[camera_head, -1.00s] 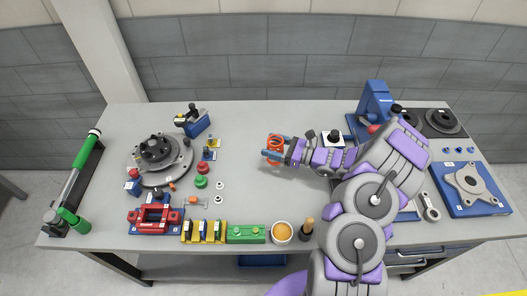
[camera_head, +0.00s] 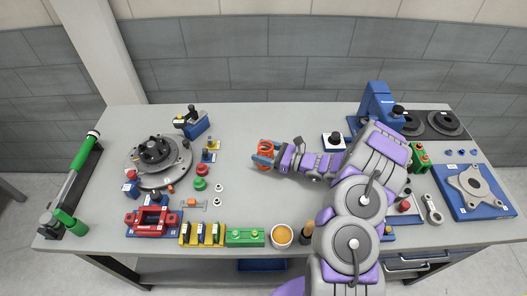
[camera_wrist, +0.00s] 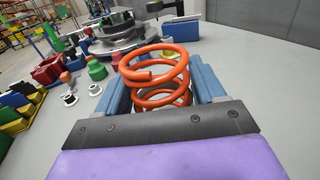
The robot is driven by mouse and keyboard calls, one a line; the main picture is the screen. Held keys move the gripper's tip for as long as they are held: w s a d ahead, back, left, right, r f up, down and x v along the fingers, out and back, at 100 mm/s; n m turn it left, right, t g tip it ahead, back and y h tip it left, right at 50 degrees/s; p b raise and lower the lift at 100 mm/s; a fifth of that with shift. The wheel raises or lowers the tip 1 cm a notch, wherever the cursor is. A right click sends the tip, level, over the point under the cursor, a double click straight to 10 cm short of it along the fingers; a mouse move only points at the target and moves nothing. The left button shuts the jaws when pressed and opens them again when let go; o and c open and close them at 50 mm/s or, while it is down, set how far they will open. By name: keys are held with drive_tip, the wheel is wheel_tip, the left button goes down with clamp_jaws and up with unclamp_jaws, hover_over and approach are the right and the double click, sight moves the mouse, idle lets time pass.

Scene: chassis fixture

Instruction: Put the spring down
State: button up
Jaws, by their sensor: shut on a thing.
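The spring (camera_head: 266,151) is an orange-red coil. My gripper (camera_head: 265,157) is shut on it, near the middle of the table. In the wrist view the spring (camera_wrist: 158,75) stands between the two blue fingers, with its coils rising above them. Its lower coils are partly hidden by the dark gripper plate. I cannot tell whether the spring's bottom touches the table.
Bare grey tabletop (camera_head: 262,120) lies around the gripper. The round chassis fixture (camera_head: 158,160) stands to the left, with green and red knobs (camera_head: 200,177) beside it.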

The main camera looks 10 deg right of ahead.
drive_tip(key=o, duration=1.4)
drive_tip(key=p+v, duration=0.2)
drive_tip(key=v, duration=0.9)
drive_tip(key=shift+s+d, duration=0.2)
drive_tip(key=shift+d, duration=0.1)
drive_tip(key=s+a+r+n+g+y, duration=0.2)
drive_tip(key=s+a+r+n+g, duration=0.2)
drive_tip(key=a+r+n+g, duration=0.5)
drive_tip(key=s+a+r+n+g+h, duration=0.4)
drive_tip(key=s+a+r+n, duration=0.2)
drive_tip(key=s+a+r, duration=0.4)
drive_tip(key=s+r+n+g+h, duration=0.15)
drive_tip(key=s+n+h, duration=0.5)
drive_tip(key=s, duration=0.75)
drive_tip(key=s+d+n+t+h, duration=0.1)
drive_tip(key=s+d+h, duration=0.1)
drive_tip(key=s+d, duration=0.1)
drive_tip(key=s+d+r+n+t+h, duration=0.1)
drive_tip(key=s+d+h, duration=0.1)
drive_tip(key=s+d, duration=0.1)
drive_tip(key=s+d+n+t+h, duration=0.1)
drive_tip(key=s+d+h, duration=0.1)
drive_tip(key=s+d, duration=0.1)
drive_tip(key=shift+d+r+h, duration=0.25)
drive_tip(key=shift+d+r, duration=0.05)
drive_tip(key=shift+r, duration=0.1)
